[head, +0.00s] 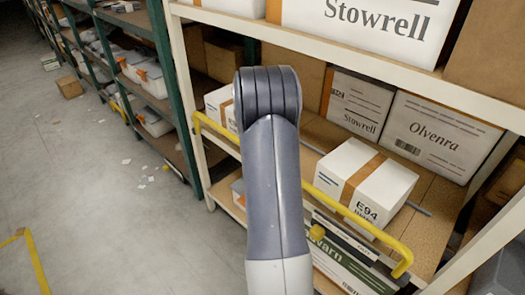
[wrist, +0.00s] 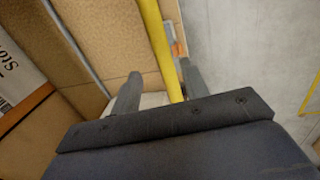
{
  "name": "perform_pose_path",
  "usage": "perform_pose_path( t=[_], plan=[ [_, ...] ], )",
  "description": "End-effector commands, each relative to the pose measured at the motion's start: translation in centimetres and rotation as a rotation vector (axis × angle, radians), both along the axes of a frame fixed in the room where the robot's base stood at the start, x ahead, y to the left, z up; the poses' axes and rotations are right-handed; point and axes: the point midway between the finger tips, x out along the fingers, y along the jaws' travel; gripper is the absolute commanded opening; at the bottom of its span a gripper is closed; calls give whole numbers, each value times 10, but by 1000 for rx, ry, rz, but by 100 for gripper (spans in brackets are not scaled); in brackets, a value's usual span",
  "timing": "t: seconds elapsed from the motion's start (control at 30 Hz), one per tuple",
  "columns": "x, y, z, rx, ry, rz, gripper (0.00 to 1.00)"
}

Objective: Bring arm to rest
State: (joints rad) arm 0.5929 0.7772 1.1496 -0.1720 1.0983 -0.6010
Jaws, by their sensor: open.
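My arm (head: 274,180) rises in front of the rack in the head view, bent at its top. My gripper is hidden behind it there. In the wrist view my gripper (wrist: 160,86) shows two dark fingers standing apart, open. A yellow rail (wrist: 158,45) crosses the gap between the fingers in the picture, close to the right one. I cannot tell whether it lies between them or beyond them. A pale patch also shows low in the gap, too little to name. I see nothing gripped.
The yellow rail (head: 330,203) runs along the shelf front. A white taped box marked E94 (head: 372,182) sits behind it on the shelf, with Stowrell (head: 356,103) and Olvenra (head: 438,135) boxes further back. Open floor (head: 110,215) lies left, with scraps and a brown carton (head: 69,87).

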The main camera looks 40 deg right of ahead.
Motion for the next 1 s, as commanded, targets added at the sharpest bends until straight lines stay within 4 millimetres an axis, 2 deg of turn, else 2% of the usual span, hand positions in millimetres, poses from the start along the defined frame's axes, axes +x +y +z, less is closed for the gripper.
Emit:
perform_pose_path(
  t=[0.2, 0.57, 0.77, 1.0],
  plan=[
    [0, 3, 13, 0, 0, 0, 43],
    [0, 2, 10, 1, 1, 0, 43],
    [-1, -2, -15, 3, 4, -1, 43],
    [0, -11, -59, 3, 4, -1, 43]
  ],
)
